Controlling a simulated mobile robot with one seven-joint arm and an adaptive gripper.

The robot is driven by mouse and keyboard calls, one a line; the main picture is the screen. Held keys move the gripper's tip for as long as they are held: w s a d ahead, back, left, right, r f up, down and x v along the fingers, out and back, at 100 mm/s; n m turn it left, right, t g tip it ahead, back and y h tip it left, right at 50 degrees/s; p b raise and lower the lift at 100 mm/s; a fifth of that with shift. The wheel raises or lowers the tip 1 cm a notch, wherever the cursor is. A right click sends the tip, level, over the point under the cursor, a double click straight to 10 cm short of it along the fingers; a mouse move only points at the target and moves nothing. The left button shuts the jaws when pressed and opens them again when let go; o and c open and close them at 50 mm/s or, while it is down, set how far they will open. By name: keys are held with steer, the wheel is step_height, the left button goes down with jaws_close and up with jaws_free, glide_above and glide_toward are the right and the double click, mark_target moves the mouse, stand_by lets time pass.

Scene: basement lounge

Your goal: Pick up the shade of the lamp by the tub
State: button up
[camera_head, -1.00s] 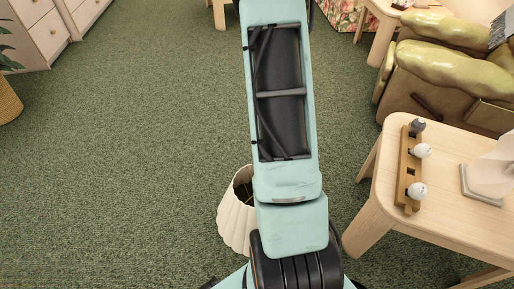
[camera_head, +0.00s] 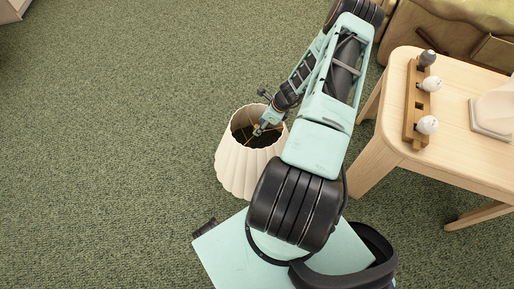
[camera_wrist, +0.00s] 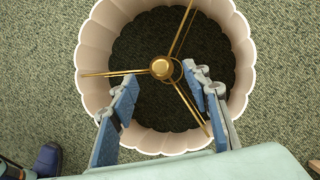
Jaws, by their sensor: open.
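The cream, scalloped lampshade (camera_head: 245,165) stands on the green carpet, left of the wooden table, with its round opening facing up. In the wrist view the shade (camera_wrist: 245,65) is seen from above, with a brass ring and three brass spokes (camera_wrist: 161,68) across the opening. My gripper (camera_head: 264,127) is over the shade's opening in the head view. In the wrist view my gripper (camera_wrist: 163,80) is open, with one finger each side of the ring. The near rim shows between the fingers. I cannot tell whether the fingers touch the spokes or reach below the rim.
A pale wooden table (camera_head: 455,105) stands right of the shade. On it are a wooden holder (camera_head: 411,100) with bulbs and a whitish object on a square base (camera_head: 492,115). An olive armchair (camera_head: 440,20) is behind. The carpet (camera_head: 110,130) to the left is clear.

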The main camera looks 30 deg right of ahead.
steer(key=b+x, duration=0.2)
steer(key=x, duration=0.4)
steer(key=shift+d+f, duration=0.15)
steer(key=shift+f, duration=0.15)
steer(key=shift+c, duration=0.4)
jaws_close()
